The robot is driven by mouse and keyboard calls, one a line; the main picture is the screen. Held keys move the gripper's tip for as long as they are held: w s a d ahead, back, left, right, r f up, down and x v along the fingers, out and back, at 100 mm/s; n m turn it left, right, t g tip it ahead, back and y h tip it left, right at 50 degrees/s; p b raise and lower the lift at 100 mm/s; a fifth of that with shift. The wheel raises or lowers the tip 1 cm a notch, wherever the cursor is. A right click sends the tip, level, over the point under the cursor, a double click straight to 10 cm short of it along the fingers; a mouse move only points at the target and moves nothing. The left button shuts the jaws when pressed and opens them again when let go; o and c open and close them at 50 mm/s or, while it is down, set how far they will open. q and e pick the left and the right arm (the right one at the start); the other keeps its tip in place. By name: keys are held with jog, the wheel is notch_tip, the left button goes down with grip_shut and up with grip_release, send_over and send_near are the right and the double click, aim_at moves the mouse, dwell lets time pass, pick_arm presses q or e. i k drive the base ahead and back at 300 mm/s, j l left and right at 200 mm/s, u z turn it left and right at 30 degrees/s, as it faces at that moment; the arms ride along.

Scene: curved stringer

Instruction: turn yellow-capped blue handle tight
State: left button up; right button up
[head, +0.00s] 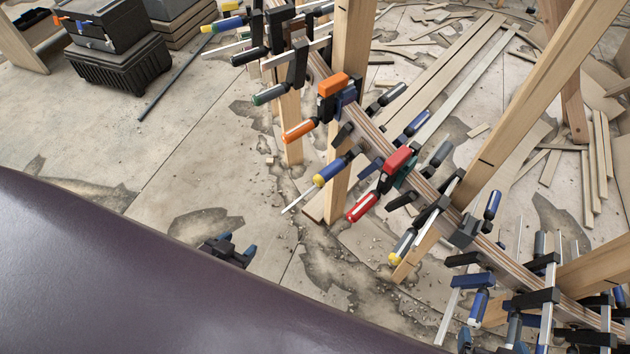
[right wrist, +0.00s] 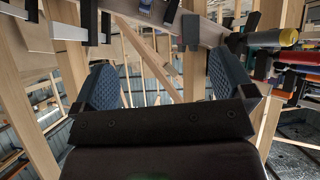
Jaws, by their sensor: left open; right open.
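A blue clamp handle with a yellow cap (head: 330,172) is near the middle of the head view, slanting down-left from the curved wooden stringer (head: 372,132). Another blue-and-yellow handle (head: 222,24) is at the upper left of the stringer. A yellow-ended handle (right wrist: 287,39) shows at the upper right of the right wrist view; I cannot tell which one it is. My left gripper (head: 238,245) is open and empty above the floor, down-left of the middle handle and apart from it. My right gripper (right wrist: 160,78) is open, with nothing between its blue pads.
Clamps with red (head: 362,207), orange (head: 298,131) and grey handles crowd the stringer. Wooden posts (head: 350,75) hold it up. Black toolboxes (head: 115,45) stand at the upper left. A dark purple surface (head: 150,275) fills the lower left. Loose planks lie behind the stringer.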

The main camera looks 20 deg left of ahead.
aim_at(331, 171)
jog(key=i+j+z, duration=0.1)
jog(key=j+z, duration=0.2)
jog(key=j, duration=0.2)
jog(key=i+j+z, duration=0.1)
jog(key=j+z, duration=0.2)
jog(key=j, duration=0.15)
jog(key=j+z, duration=0.3)
jog(key=j, duration=0.2)
jog(key=j+z, duration=0.3)
jog(key=j, duration=0.2)
jog(key=k+j+z, duration=0.15)
jog(key=j+z, duration=0.15)
jog(key=j, duration=0.2)
jog(key=k+j+z, duration=0.15)
jog(key=j+z, duration=0.15)
jog(key=j, duration=0.15)
jog(key=k+j+z, duration=0.3)
jog(key=j, duration=0.15)
jog(key=k+j+z, duration=0.15)
jog(key=j+z, duration=0.15)
jog(key=j, duration=0.15)
